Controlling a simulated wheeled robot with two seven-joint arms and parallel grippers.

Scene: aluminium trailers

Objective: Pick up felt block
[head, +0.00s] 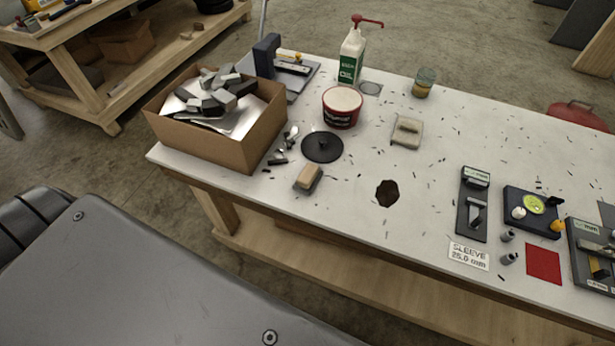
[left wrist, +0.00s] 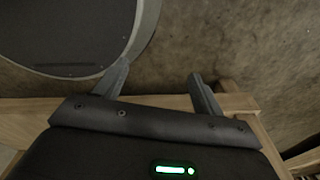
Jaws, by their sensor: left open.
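A small block with a tan top and darker grey lower part, which looks like the felt block (head: 308,177), lies near the front edge of the white table, right of the cardboard box. My left gripper (left wrist: 160,84) shows only in the left wrist view. Its two fingers are wide apart with nothing between them. A wooden beam (left wrist: 170,102) and the concrete floor lie behind the fingers there. The block is not in the left wrist view, and neither gripper shows in the head view.
Around the block are a cardboard box (head: 205,140) of metal offcuts, a black round lid (head: 322,147), a red tub (head: 341,110) and a folded pale cloth (head: 407,132). A dark stain (head: 387,193) lies to its right. Gauges and fixtures stand farther right.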

